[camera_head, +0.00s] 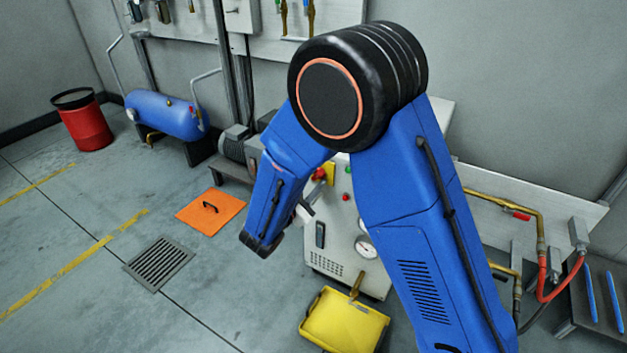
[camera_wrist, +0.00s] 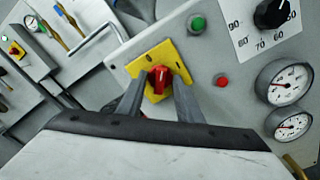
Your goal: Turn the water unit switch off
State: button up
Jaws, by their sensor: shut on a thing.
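The water unit (camera_head: 345,225) is a pale grey panel partly hidden behind my arm in the head view. Its switch is a red knob (camera_wrist: 160,79) on a yellow plate (camera_wrist: 135,68), seen in the wrist view. My gripper (camera_wrist: 158,92) is shut on the red knob, with one grey finger at each side. The knob's handle looks nearly upright in this view. A 0 mark shows on the plate above and slightly left of it. In the head view the red knob (camera_head: 319,174) shows just left of my arm.
The panel also carries a green button (camera_wrist: 197,23), a red button (camera_wrist: 222,81), a black dial (camera_wrist: 271,14) and two gauges (camera_wrist: 284,82). A yellow bin (camera_head: 345,322) stands below the unit. An orange hatch (camera_head: 211,212) and a drain grate (camera_head: 158,264) lie in the floor left.

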jog(key=n, duration=0.4)
jog(key=shift+f+n, duration=0.1)
jog(key=shift+n, duration=1.8)
jog(key=o, duration=1)
jog(key=shift+o, duration=0.2)
jog(key=v, duration=1.7)
jog(key=shift+s, duration=0.2)
